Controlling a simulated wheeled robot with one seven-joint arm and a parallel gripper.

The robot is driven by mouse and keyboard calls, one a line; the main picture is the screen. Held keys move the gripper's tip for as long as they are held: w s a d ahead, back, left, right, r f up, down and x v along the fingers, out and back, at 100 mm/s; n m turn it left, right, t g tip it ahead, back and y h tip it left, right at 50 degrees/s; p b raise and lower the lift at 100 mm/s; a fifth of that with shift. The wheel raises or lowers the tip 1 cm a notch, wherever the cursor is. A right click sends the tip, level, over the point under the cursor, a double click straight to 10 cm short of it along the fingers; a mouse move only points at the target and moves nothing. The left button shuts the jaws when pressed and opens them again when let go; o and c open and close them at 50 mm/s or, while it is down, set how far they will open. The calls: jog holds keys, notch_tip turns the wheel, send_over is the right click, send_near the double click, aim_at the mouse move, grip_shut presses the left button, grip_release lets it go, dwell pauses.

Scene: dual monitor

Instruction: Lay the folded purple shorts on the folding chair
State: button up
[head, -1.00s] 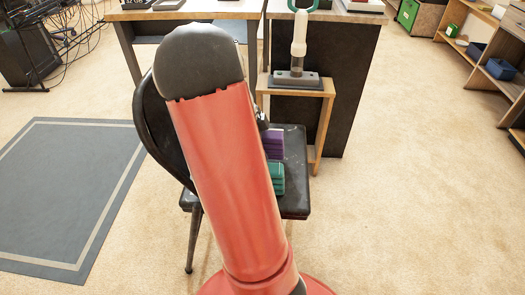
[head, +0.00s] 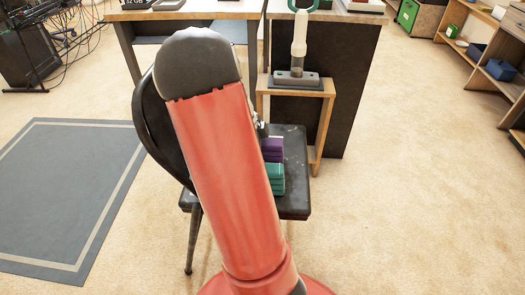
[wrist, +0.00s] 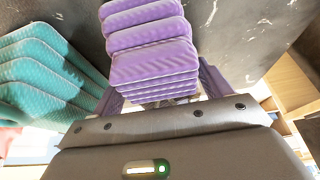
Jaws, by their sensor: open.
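The folded purple shorts (head: 272,150) are a layered stack at the seat of the black folding chair (head: 294,204), just behind the folded teal cloth (head: 277,181). In the wrist view the purple shorts (wrist: 152,62) lie over the dark seat (wrist: 235,30), directly ahead of my gripper (wrist: 162,90). My gripper is open, with a finger on each side of the stack's near end. I cannot tell whether the fingers touch the cloth. In the head view my red arm hides most of the gripper and part of the chair.
The teal cloth (wrist: 45,70) lies close to the left of the purple stack in the wrist view. A small wooden stand (head: 315,118) holding a white and grey device (head: 299,40) is behind the chair, by the desk (head: 190,14). Carpet to the right is clear.

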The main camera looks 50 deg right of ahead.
jog(key=p+v, duration=0.1)
jog(key=v, duration=1.1)
jog(key=shift+s+r, duration=0.1)
jog(key=shift+r, duration=0.05)
jog(key=s+a+r+n+t+y, duration=0.1)
jog(key=s+a+r+n+t, duration=0.1)
jog(key=a+n, duration=0.7)
jog(key=s+a+r+n+t+y, duration=0.1)
jog(key=s+a+r+n+t, duration=0.2)
jog(key=s+a+n, duration=0.3)
jog(key=s+a+r+n+t, duration=0.2)
jog(key=s+a+n+t, duration=0.2)
jog(key=a+n, duration=0.8)
jog(key=shift+a+r+n+y, duration=0.2)
jog(key=shift+r+n+y, duration=0.2)
jog(key=shift+n, duration=0.2)
jog(key=shift+s, duration=0.1)
jog(key=shift+r+p, duration=0.55)
jog(key=shift+p, duration=0.2)
